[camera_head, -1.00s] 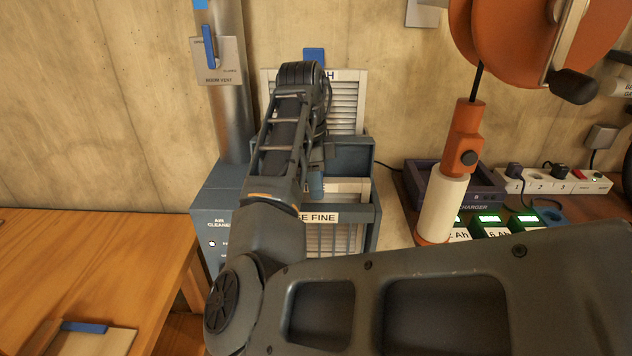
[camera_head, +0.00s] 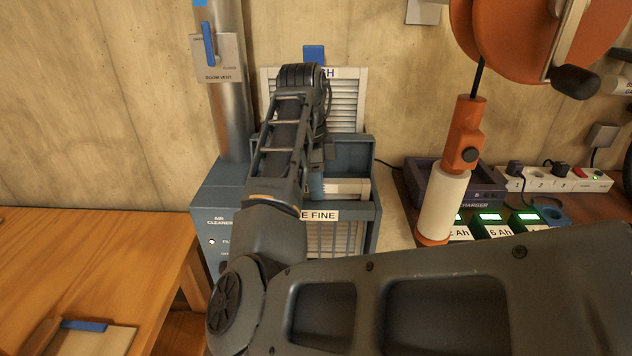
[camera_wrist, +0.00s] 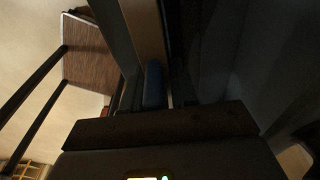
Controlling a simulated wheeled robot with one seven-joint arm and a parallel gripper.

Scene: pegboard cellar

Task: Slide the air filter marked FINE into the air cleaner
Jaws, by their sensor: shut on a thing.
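The air cleaner (camera_head: 208,205) is a blue-grey cabinet against the wall. Its open-topped housing (camera_head: 355,150) has a front strip (camera_head: 318,215) on which "E FINE" can be read. A pale-framed air filter (camera_head: 348,188) with a blue grip stands behind the strip; its top edge shows above it and slats show below. Its own marking is hidden. My gripper (camera_wrist: 150,103) is shut on the filter's blue grip (camera_wrist: 153,82) in the wrist view.
Another slatted filter (camera_head: 346,95) with a blue tab and a label ending in "H" is behind the housing. A duct with a vent lever (camera_head: 209,45) rises at the left. A wooden bench (camera_head: 90,250), a charger (camera_head: 430,175) and an orange hanging reel (camera_head: 540,40) flank it.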

